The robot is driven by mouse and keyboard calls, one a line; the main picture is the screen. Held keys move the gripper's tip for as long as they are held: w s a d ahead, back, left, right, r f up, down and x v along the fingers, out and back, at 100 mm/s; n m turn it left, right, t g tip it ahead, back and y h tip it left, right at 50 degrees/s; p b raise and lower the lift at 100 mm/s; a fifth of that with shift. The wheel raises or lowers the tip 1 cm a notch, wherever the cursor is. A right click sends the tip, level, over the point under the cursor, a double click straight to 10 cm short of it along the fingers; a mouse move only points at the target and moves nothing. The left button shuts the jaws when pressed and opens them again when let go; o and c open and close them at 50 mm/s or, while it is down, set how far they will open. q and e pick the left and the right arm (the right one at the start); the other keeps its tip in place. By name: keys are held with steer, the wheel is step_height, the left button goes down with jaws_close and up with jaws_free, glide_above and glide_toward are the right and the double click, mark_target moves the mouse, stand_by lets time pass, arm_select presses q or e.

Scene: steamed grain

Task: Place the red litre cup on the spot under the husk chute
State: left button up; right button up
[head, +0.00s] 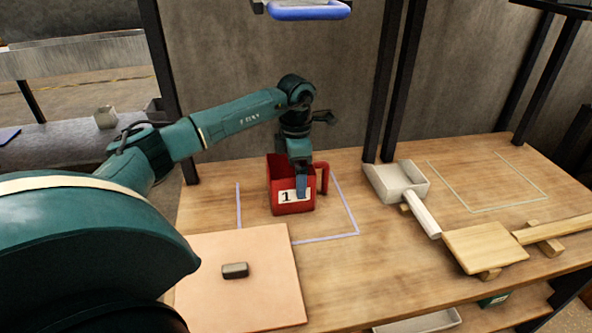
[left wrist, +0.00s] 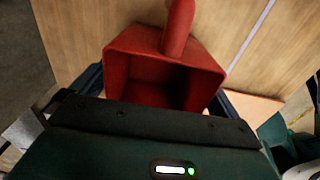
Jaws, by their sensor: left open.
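The red litre cup (head: 279,199), square with a "1" label and a side handle, stands upright on the table inside the blue-lined square (head: 352,220). It is toward the square's back left part. A blue-rimmed chute mouth (head: 308,12) hangs above. My left gripper (head: 301,186) is open and lowered at the cup, one blue finger in front of its labelled side. In the left wrist view the cup (left wrist: 125,70) opens toward the camera, with dark finger parts at both sides; contact cannot be told. My right gripper is not in view.
A pinkish board (head: 245,300) with a small dark block (head: 235,270) lies in front left. A white scoop (head: 398,182) and a wooden paddle (head: 486,247) lie to the right. Dark posts (head: 390,90) rise behind. A pale outlined area (head: 490,180) at far right is empty.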

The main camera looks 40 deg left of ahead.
arm_select(q)
step_height(320, 180, up, 11)
steer(key=p, duration=0.3)
steer(key=s+d+f+m+h, duration=0.15)
steer(key=d+f+h, duration=0.25)
steer(key=d, duration=0.6)
steer(key=s+d+f+m+h, duration=0.1)
steer(key=s+d+f+h, duration=0.2)
steer(key=d, duration=0.7)
steer(key=s+d+r+n+t+h, duration=0.3)
steer(key=s+d+n+t+h, duration=0.1)
steer(key=d+n+h, duration=0.4)
steer(key=s+d+r+n+t+h, duration=0.3)
steer(key=s+d+n+t+h, duration=0.15)
steer(key=d+n, duration=0.4)
steer(key=s+a+f+n+t+y, duration=0.2)
steer(key=n+y, duration=0.5)
steer(key=n, duration=0.5)
steer(key=s+a+f+n+t+y, duration=0.2)
steer(key=a+f+n+t+y, duration=0.2)
steer(key=n, duration=0.8)
step_height(320, 180, down, 3)
steer(key=a+y, duration=0.1)
steer(key=y, duration=0.1)
steer(key=shift+s+a+y, duration=0.35)
steer(key=shift+s+a, duration=0.05)
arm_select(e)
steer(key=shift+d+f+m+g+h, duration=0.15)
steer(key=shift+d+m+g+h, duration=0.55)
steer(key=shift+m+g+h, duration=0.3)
